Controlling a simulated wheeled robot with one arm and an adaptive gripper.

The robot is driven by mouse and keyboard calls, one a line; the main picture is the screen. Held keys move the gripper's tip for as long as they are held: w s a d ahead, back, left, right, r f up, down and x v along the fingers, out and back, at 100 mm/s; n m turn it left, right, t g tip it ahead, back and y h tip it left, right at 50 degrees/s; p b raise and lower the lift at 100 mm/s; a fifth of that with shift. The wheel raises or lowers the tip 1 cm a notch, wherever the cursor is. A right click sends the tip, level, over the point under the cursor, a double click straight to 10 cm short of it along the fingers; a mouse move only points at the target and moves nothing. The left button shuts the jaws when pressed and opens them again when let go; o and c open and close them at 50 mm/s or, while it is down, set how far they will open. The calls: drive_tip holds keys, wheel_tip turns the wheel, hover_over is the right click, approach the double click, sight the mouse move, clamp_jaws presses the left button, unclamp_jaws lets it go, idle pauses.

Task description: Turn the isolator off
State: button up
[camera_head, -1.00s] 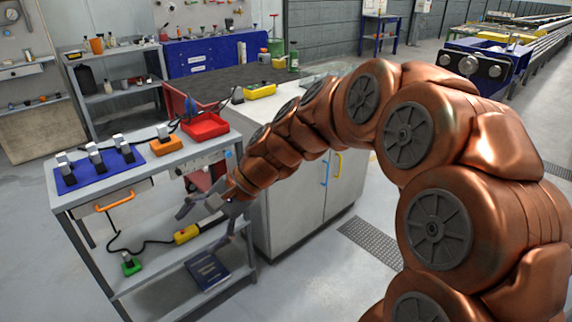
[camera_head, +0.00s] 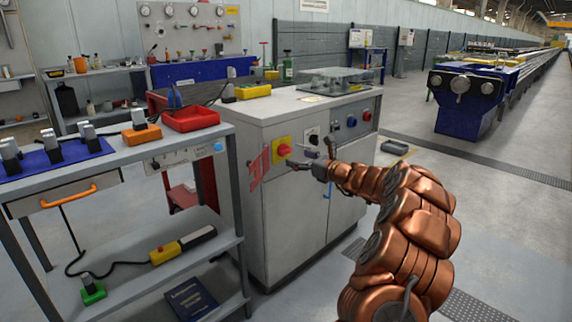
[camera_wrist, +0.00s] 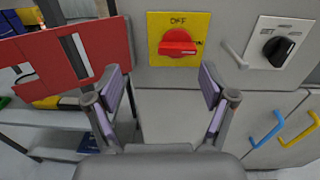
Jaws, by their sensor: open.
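The isolator is a red rotary handle (camera_wrist: 178,43) on a yellow plate (camera_wrist: 157,22) on the cabinet front. The plate carries the word OFF at the top and what looks like ON at the right. The handle lies roughly level, turned toward the right. The isolator also shows in the head view (camera_head: 283,150). My gripper (camera_wrist: 162,88) is open and empty, its two fingers apart below the plate in the wrist view. In the head view my gripper (camera_head: 305,163) is close to the cabinet front, just right of the isolator. I see no contact with the handle.
A red hinged panel (camera_wrist: 103,47) stands left of the isolator. A black selector knob (camera_wrist: 278,48) sits right of it, with a grey lever beside it. A shelved workbench (camera_head: 130,155) stands left of the cabinet.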

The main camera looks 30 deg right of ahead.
sight(288, 152)
drive_tip(key=shift+m+h, duration=0.4)
drive_tip(key=shift+h, duration=0.1)
drive_tip(key=shift+w+d+f+b, duration=0.15)
drive_tip(key=shift+w+b, duration=0.2)
drive_tip(key=shift+w, duration=0.95)
drive_tip(key=shift+w+f+b, duration=0.15)
drive_tip(key=shift+w+b, duration=0.15)
drive_tip(key=shift+w, duration=0.95)
drive_tip(key=shift+w+d+f+b, duration=0.15)
drive_tip(key=shift+w+b, duration=0.2)
drive_tip(key=shift+w, duration=0.95)
drive_tip(key=shift+a, duration=0.1)
drive_tip(key=shift+c, duration=0.2)
drive_tip(key=c, duration=1.1)
